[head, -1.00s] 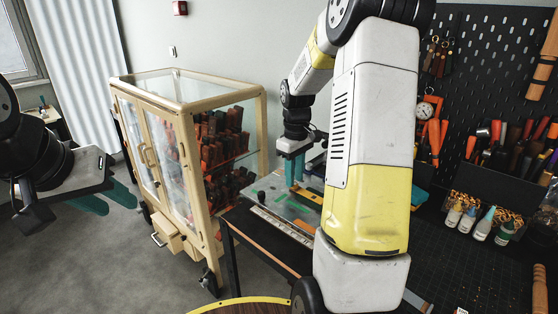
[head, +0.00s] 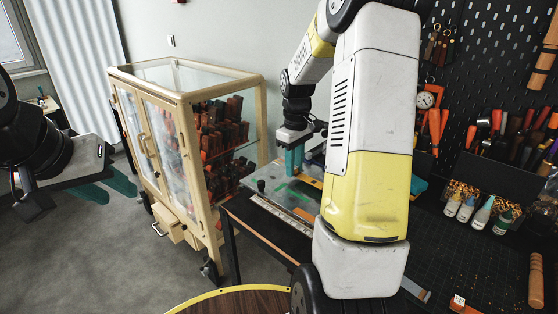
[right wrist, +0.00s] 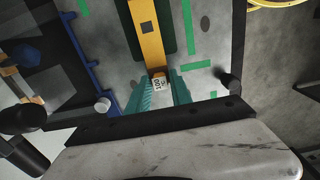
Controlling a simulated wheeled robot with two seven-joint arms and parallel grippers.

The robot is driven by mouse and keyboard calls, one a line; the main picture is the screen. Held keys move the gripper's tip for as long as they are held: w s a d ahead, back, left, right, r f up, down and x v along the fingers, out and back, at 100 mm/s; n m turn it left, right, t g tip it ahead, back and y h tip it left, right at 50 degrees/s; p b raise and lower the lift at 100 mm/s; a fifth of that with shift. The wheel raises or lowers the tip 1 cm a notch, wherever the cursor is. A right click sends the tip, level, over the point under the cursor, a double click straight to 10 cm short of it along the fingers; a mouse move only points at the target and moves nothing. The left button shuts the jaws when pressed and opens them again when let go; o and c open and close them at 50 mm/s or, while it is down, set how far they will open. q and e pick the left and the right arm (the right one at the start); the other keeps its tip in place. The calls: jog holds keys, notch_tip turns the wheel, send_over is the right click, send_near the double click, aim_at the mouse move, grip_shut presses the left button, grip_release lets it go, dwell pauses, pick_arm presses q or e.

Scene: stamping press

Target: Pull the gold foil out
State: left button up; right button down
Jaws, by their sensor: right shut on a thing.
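My right gripper (head: 293,162) reaches down to the grey work plate (right wrist: 205,85) on the far bench. In the right wrist view its teal fingers (right wrist: 162,92) are shut at the near end of a gold-yellow strip, the gold foil (right wrist: 147,45). A small white label marked 100 (right wrist: 160,84) shows between the fingers. The strip runs away from the fingers over a dark green pad (right wrist: 168,35). In the head view the arm and gripper hide much of the plate. My left gripper (head: 108,190) is open and empty, over the floor at the left.
A glass-sided wooden cabinet (head: 190,140) stands left of the bench. Green tape marks (right wrist: 192,65), a blue rail (right wrist: 88,60) and a dark knob (right wrist: 228,82) surround the strip. A tool pegboard (head: 480,90) and small bottles (head: 482,215) are at the right.

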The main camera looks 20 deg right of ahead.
jog(key=shift+r, duration=1.7)
jog(key=shift+r, duration=0.1)
